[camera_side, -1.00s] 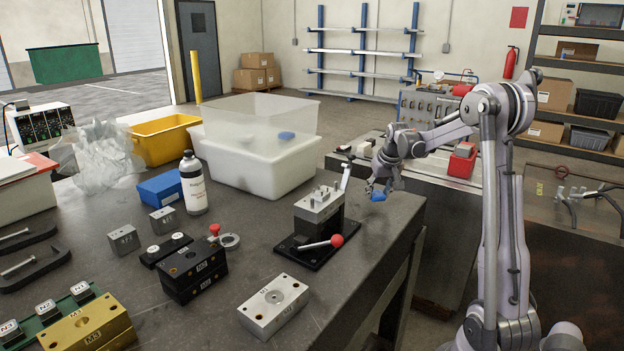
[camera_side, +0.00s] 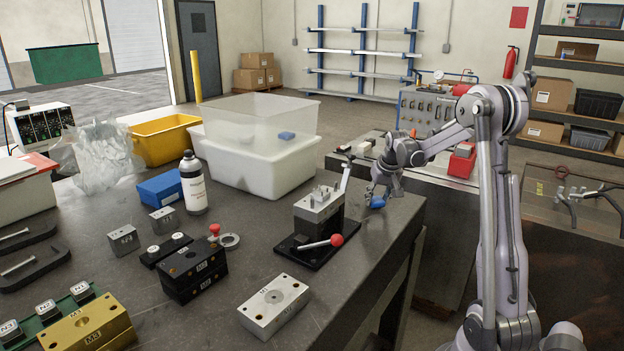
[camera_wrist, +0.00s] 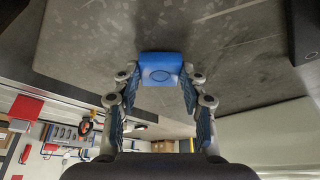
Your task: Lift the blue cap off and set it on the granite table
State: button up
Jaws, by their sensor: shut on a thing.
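The blue cap (camera_side: 377,202) is between the fingers of my gripper (camera_side: 377,194), low over the right edge of the dark granite table (camera_side: 345,292). In the wrist view the blue cap (camera_wrist: 161,70) is a blue block with a round mark, gripped between the fingertips of my gripper (camera_wrist: 160,80). The table surface (camera_wrist: 230,50) shows behind it. I cannot tell whether the cap touches the table.
A clamp fixture (camera_side: 318,225) with a red-knobbed lever stands just left of my gripper. A white bin (camera_side: 260,165) with a clear box on it stands behind. Several mould blocks, such as a silver one (camera_side: 273,308), lie nearer the front. The table edge is close.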

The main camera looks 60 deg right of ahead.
jog(key=shift+f, duration=0.45)
jog(key=o, duration=1.2)
jog(key=v, duration=1.1)
jog(key=s+a+f+n+y, duration=0.1)
jog(key=s+a+f, duration=0.15)
jog(key=a, duration=0.65)
jog(key=s+a+f+n+g+y, duration=0.1)
jog(key=s+a, duration=0.3)
jog(key=a, duration=0.6)
jog(key=s+a+f+n+y, duration=0.1)
jog(key=s+a, duration=0.2)
jog(key=a, duration=0.6)
jog(key=w+a+n+t, duration=0.1)
jog(key=a+n, duration=0.1)
jog(key=a, duration=0.1)
jog(key=w+a+n+t, duration=0.2)
jog(key=a, duration=0.1)
jog(key=w+a+r+n+t, duration=0.1)
jog(key=a+n+t, duration=0.1)
jog(key=a, duration=0.2)
jog(key=shift+w+a, duration=0.1)
jog(key=shift+w, duration=0.2)
